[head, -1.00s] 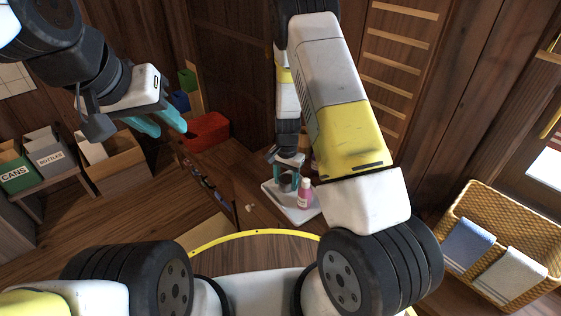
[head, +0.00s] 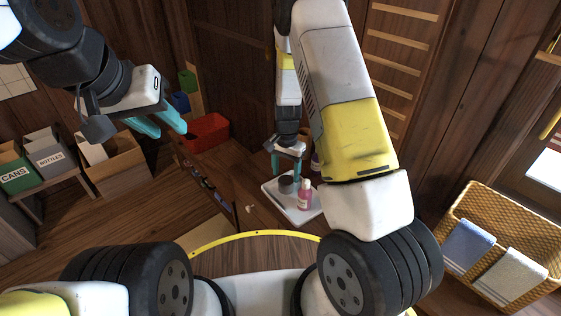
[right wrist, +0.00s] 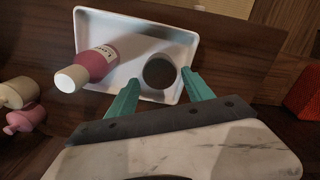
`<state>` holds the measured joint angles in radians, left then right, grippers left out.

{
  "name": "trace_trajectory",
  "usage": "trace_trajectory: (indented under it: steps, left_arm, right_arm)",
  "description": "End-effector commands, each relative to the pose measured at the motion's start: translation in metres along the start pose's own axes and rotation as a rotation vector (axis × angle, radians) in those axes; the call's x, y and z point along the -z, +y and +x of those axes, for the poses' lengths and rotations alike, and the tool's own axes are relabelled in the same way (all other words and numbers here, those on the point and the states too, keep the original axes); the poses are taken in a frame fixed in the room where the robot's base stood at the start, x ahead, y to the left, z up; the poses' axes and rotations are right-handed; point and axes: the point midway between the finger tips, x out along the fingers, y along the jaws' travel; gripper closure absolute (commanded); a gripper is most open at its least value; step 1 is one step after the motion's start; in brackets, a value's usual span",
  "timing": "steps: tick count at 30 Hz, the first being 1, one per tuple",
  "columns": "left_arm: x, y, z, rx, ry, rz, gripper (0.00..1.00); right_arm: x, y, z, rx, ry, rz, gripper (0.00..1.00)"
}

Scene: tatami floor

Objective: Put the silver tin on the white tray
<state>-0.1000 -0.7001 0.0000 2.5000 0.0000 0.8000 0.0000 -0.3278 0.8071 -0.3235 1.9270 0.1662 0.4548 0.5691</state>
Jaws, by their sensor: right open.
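The silver tin (head: 286,185), a dark grey round can, stands upright on the white tray (head: 302,217), near its far left part. In the right wrist view the tin (right wrist: 159,72) shows as a dark round top inside the tray (right wrist: 225,40), close to its near edge. My right gripper (head: 286,170) is open and empty, its teal fingers just behind and above the tin, apart from it as far as I can tell. My left gripper (head: 160,124) is open and empty, held in the air at the left, far from the tray.
Another bottle (head: 316,161) is partly hidden behind my right arm. A red bin (head: 208,130), labelled bins (head: 48,160) and a wicker basket (head: 500,215) with towels stand further off.

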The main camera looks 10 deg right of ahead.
Motion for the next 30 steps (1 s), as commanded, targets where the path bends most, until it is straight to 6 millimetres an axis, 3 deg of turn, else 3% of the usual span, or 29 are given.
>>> trace_trajectory:
  steps: [6, 17, 23, 30]
  left_arm:
    - [0.0, 0.0, 0.0, 0.0, 0.0, 0.0, 0.64]
    - [0.0, 0.0, 0.0, 0.0, 0.0, 0.0, 0.64]
    - [0.0, 0.0, 0.0, 0.0, 0.0, 0.0, 0.64]
    - [0.0, 0.0, 0.0, 0.0, 0.0, 0.0, 0.64]
  right_arm:
    - [0.0, 0.0, -0.047, 0.002, 0.002, -0.001, 0.4]
    - [-0.003, 0.002, -0.091, 0.026, 0.0, -0.015, 0.4]
    - [-0.018, 0.014, -0.161, 0.137, 0.015, -0.095, 0.4]
    - [-0.051, 0.046, -0.247, 0.267, 0.084, -0.243, 0.4]
